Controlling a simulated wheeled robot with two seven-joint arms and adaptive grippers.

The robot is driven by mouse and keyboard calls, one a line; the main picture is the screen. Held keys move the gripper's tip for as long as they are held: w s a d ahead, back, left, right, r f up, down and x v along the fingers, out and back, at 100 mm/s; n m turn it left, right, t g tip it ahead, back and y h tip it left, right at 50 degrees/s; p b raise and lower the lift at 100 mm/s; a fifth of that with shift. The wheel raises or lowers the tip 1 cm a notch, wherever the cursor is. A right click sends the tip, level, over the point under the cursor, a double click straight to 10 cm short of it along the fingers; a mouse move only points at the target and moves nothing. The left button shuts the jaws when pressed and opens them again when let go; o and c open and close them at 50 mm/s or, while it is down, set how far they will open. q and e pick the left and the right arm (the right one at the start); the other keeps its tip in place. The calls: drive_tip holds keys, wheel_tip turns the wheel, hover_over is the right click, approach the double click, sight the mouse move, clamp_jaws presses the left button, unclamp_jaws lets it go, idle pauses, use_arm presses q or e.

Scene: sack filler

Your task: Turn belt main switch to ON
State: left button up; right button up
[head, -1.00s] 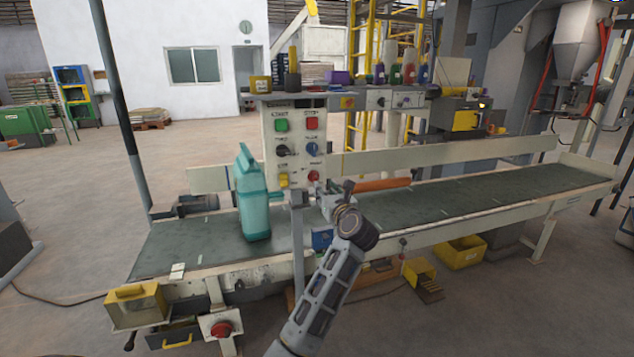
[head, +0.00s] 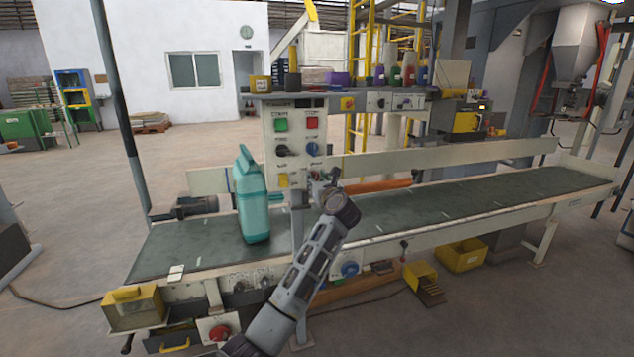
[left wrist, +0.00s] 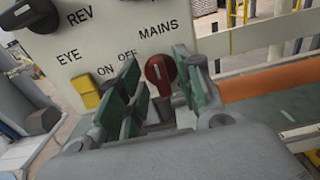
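In the left wrist view a red knob (left wrist: 160,72) sits on the panel below the word MAINS, just right of the printed ON and OFF. The knob looks roughly upright; its exact setting is hard to read. My left gripper (left wrist: 158,88) is open, its green-padded fingers on either side of the knob with visible gaps. In the head view my left gripper (head: 325,182) is at the panel's lower right and hides the knob. My right gripper is not in view.
A yellow EYE switch (left wrist: 86,94) and a black REV knob (left wrist: 35,14) are close by on the panel. A teal jug (head: 252,200) stands on the belt left of the panel. An orange bar (head: 375,185) lies just right of my gripper.

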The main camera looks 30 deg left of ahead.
use_arm(q)
clamp_jaws()
idle(0.4)
